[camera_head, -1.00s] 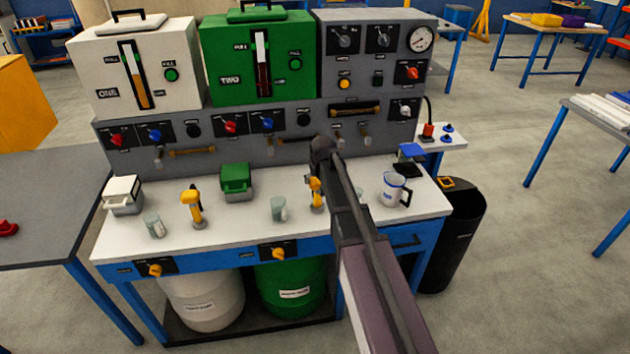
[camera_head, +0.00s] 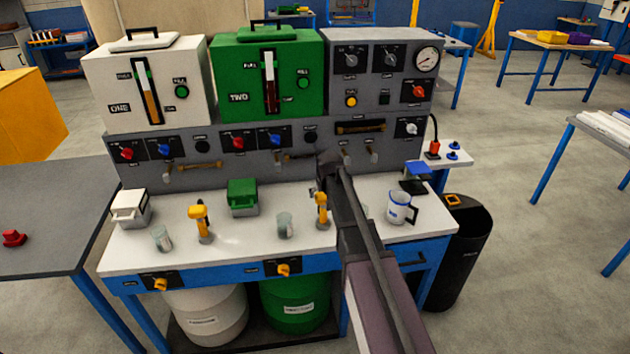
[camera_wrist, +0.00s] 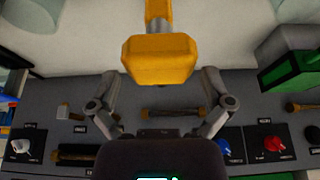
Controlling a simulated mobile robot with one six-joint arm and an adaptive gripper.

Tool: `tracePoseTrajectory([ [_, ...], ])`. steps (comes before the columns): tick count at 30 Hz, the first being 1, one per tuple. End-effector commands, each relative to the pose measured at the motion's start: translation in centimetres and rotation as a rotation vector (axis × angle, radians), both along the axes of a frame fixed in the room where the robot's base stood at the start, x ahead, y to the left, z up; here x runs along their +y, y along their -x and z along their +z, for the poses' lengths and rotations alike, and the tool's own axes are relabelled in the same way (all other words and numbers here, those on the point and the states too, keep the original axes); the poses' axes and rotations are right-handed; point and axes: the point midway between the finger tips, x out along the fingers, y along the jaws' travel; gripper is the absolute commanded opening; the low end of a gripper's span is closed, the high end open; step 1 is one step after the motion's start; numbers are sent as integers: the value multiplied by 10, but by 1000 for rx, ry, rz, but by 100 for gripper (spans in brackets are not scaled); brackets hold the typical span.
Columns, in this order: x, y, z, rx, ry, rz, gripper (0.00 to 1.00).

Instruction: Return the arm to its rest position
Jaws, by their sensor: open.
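My gripper (camera_wrist: 160,78) is open, with its two grey fingers spread wide apart in the wrist view. Nothing is held between them. A yellow-headed tap or lever (camera_wrist: 160,60) shows large just beyond the fingertips; I cannot tell how far away it is. In the head view my arm reaches from the lower right up over the bench, ending near the panel. The gripper's fingers are hidden there behind the arm. A yellow-headed tap (camera_head: 321,205) stands just left of the arm.
The grey panel (camera_head: 130,176) with knobs and handles backs the white bench (camera_head: 270,235). On the bench are a white box (camera_head: 131,209), a green box (camera_head: 242,196), another yellow tap (camera_head: 202,220), glasses (camera_head: 285,226) and a mug (camera_head: 400,208). A black bin (camera_head: 462,250) stands right.

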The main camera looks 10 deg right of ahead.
Motion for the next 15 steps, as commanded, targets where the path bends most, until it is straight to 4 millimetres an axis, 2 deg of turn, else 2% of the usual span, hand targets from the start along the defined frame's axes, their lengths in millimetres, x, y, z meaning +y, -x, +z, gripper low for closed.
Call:
tracePoseTrajectory([
  [8, 0, 10, 0, 11, 0, 0, 100],
  [11, 1, 25, 0, 30, 0, 0, 100],
  [15, 2, 58, 1, 71, -1, 0, 100],
])
